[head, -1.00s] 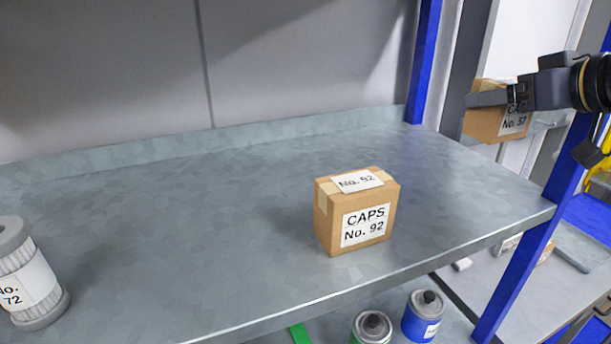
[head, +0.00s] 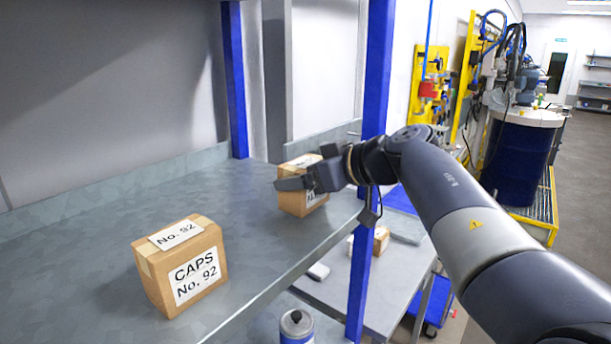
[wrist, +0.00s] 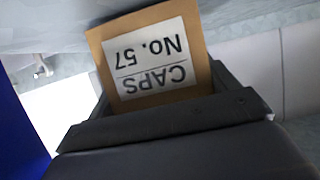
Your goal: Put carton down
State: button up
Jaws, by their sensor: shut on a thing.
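A brown carton (head: 295,203) is held in my gripper (head: 290,183), near the right end of the metal shelf (head: 130,218). In the wrist view the carton (wrist: 155,62) fills the space between my gripper's fingers (wrist: 160,85), and its label reads CAPS No. 57, upside down. The carton appears at or just over the shelf surface; I cannot tell whether it touches. My fingers are shut on it and hide part of it in the head view.
Another carton, CAPS No. 92 (head: 181,267), stands on the shelf to the left. A blue post (head: 372,90) rises at the shelf's right front corner, close to my arm. A can (head: 297,326) stands below. Shelf room between the cartons is clear.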

jog(key=shift+f, duration=0.15)
jog(key=shift+f, duration=0.2)
jog(key=o, duration=1)
jog(key=shift+s+d+r, duration=0.1)
jog(key=shift+r, duration=0.1)
jog(key=b+v, duration=0.1)
jog(key=v, duration=1)
jog(key=shift+s+d+r, duration=0.1)
jog(key=shift+s+d, duration=0.15)
jog(key=shift+d, duration=0.05)
